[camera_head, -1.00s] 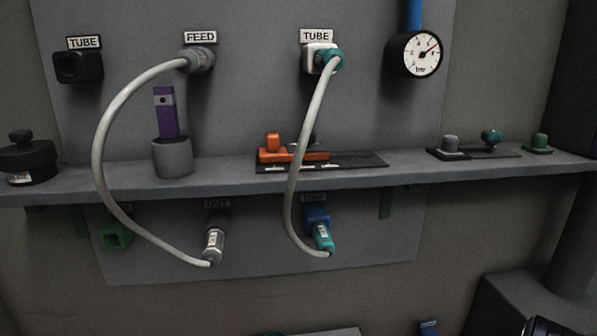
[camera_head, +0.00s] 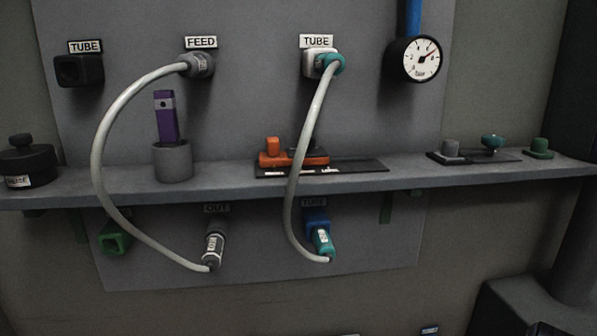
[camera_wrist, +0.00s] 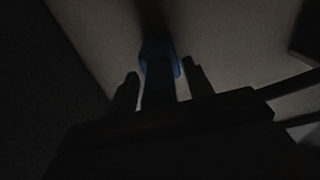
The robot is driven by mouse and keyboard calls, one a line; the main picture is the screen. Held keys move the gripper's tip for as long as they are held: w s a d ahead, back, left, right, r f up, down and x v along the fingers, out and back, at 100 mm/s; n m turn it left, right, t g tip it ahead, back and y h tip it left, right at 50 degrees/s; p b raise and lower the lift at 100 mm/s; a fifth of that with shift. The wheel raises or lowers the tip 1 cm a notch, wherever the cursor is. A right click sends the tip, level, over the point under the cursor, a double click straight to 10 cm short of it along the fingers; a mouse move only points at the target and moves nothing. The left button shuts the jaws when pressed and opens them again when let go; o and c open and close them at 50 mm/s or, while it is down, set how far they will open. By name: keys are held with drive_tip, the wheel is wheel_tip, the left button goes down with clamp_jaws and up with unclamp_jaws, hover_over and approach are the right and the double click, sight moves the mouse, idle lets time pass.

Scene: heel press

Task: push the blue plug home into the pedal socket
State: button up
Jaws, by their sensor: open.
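In the wrist view a blue piece (camera_wrist: 161,62), likely the blue plug, shows dimly between the two fingers of my gripper (camera_wrist: 160,70). My gripper is open, with one finger on each side of it; whether either touches it is too dark to tell. The pedal socket cannot be made out in the wrist view, and I cannot tell how far in the blue piece sits. My gripper is outside the head view.
A grey shelf (camera_head: 230,186) crosses the wall panel. A grey hose (camera_head: 101,160) and a teal-ended hose (camera_head: 299,150) loop down past its front edge. A round gauge (camera_head: 421,60) hangs at upper right. A dark block (camera_head: 520,310) stands at lower right.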

idle(0.5)
clamp_jaws()
idle(0.3)
drive_tip(key=s+b, duration=0.1)
drive_tip(key=s, duration=0.5)
drive_tip(key=shift+d, duration=0.45)
idle(0.7)
drive_tip(key=s+d+b, duration=0.1)
drive_tip(key=s+d, duration=0.2)
drive_tip(key=s, duration=2)
drive_tip(key=shift+d+b, duration=0.15)
drive_tip(key=shift+b, duration=0.15)
idle(1.8)
